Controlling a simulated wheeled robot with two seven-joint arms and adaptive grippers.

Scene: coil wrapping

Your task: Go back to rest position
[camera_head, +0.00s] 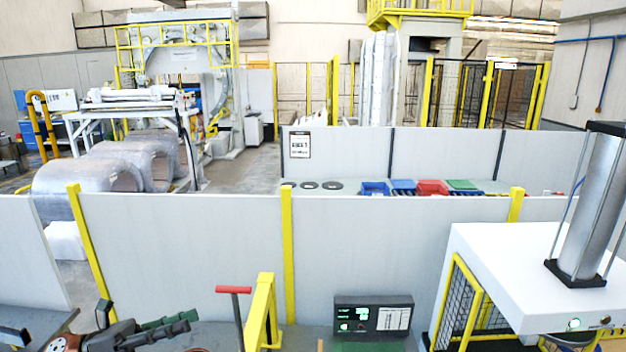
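My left gripper (165,328) is at the bottom left, dark with greenish ribbed parts pointing right. Its fingertips are small and overlap in this view, so I cannot tell whether it is open or shut. I see nothing clearly held in it. My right gripper is not in view.
A red-topped lever (234,290) and a yellow frame (262,312) stand right of my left gripper. A black control box (373,317) is at bottom centre. A white press table (530,275) with a metal cylinder (592,210) is at right. Grey partitions (185,255) run across; wrapped coils (95,170) lie beyond.

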